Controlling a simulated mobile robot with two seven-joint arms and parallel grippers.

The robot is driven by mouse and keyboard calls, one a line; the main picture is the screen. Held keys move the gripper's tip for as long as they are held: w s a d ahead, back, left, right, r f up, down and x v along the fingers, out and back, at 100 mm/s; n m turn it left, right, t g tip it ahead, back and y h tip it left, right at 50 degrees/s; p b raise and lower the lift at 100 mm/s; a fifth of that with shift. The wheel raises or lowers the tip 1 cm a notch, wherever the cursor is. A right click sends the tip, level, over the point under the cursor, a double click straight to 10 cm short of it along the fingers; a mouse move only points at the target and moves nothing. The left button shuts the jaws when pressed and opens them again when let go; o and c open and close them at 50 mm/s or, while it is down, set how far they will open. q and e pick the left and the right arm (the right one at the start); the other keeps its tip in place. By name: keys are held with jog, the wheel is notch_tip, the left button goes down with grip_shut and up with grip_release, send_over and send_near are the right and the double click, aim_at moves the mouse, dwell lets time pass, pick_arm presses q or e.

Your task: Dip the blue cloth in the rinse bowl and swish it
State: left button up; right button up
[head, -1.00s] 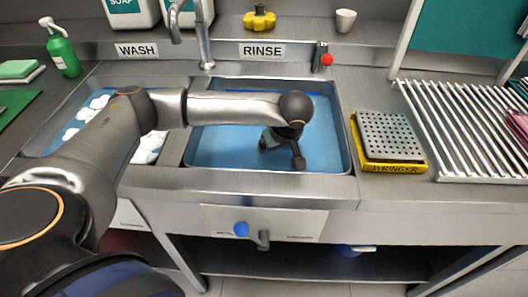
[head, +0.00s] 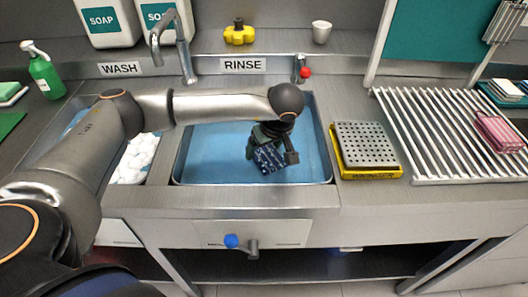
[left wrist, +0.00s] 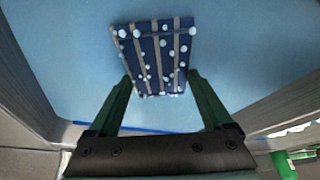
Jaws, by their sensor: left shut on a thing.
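The blue cloth (head: 271,158) has pale stripes and white suds spots. It hangs from my left gripper (head: 271,143) inside the rinse bowl (head: 324,140), the right basin, over its blue water (head: 210,150). In the left wrist view, the cloth (left wrist: 155,60) sits between the two green fingers of the gripper (left wrist: 160,84), which are shut on it. The suds on the cloth show clearly there. I cannot tell whether its lower edge touches the water. My right gripper is not in view.
The wash basin with white suds (head: 137,160) is at left, partly behind my arm. A tap (head: 185,50) stands behind the basins. A perforated wringer plate (head: 370,143) on a yellow base and a drying rack (head: 440,130) with a pink cloth (head: 497,133) are at right.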

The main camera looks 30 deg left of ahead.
aim_at(263, 151)
pick_arm(q)
notch_tip(263, 151, up, 9)
jog(key=p, duration=0.5)
jog(key=shift+r+p, duration=0.35)
jog(key=shift+r, duration=0.25)
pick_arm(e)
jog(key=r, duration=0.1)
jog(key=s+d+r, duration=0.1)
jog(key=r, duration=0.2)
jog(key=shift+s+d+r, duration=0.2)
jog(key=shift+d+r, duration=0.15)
